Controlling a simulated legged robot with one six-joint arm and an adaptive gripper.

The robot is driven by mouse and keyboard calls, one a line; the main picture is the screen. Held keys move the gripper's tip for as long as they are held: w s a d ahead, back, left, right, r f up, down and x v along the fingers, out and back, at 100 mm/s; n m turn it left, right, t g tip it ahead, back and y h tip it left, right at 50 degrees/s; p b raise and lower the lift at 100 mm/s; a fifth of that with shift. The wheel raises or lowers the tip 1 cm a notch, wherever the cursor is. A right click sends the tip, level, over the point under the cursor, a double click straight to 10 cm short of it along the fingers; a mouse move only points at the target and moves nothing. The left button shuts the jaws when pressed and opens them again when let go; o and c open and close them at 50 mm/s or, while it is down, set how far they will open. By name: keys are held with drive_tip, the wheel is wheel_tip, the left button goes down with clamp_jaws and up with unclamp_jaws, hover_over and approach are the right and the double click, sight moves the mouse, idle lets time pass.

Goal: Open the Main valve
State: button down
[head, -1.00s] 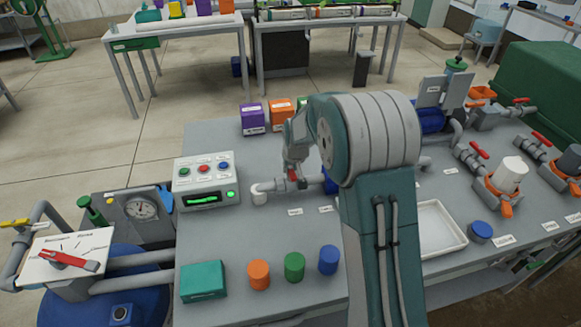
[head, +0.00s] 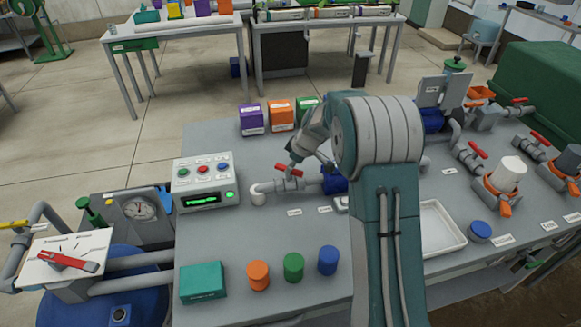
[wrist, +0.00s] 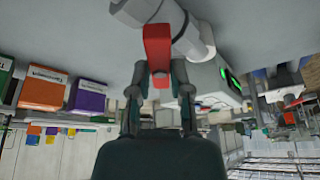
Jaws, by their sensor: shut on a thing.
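A red lever handle (head: 289,170) sits on the grey pipe (head: 268,187) beside the control box. It lies roughly along the pipe. I cannot read which small label names the Main valve. My gripper (head: 296,165) is at the right end of this handle, coming down from behind and above. In the wrist view the red handle (wrist: 158,48) runs in between the two fingers of my gripper (wrist: 158,92), which are shut on its end. The fingertips are small and partly hidden in the head view.
The control box (head: 206,182) with coloured buttons stands left of the pipe. A blue pump body (head: 333,181) is close on the right. Purple (head: 252,119) and orange (head: 281,116) boxes stand behind.

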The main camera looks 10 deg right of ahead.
drive_tip(key=n, duration=0.2)
drive_tip(key=n+g, duration=0.1)
drive_tip(key=n, duration=0.1)
drive_tip(key=shift+w+d+f+n+g+y, duration=0.1)
drive_tip(key=shift+w+f+n+g+y, duration=0.05)
drive_tip(key=shift+n+g+y, duration=0.15)
drive_tip(key=shift+w+n+g, duration=0.1)
drive_tip(key=shift+n+g, duration=0.5)
drive_tip(key=shift+n, duration=1)
drive_tip(key=c, duration=0.6)
unclamp_jaws()
drive_tip(key=shift+o, duration=0.2)
drive_tip(key=shift+r, duration=0.2)
drive_tip(key=v, duration=1.1)
drive_tip(key=shift+w+d+r, duration=0.15)
drive_tip(key=shift+d+r, duration=0.05)
drive_tip(key=shift+d, duration=0.2)
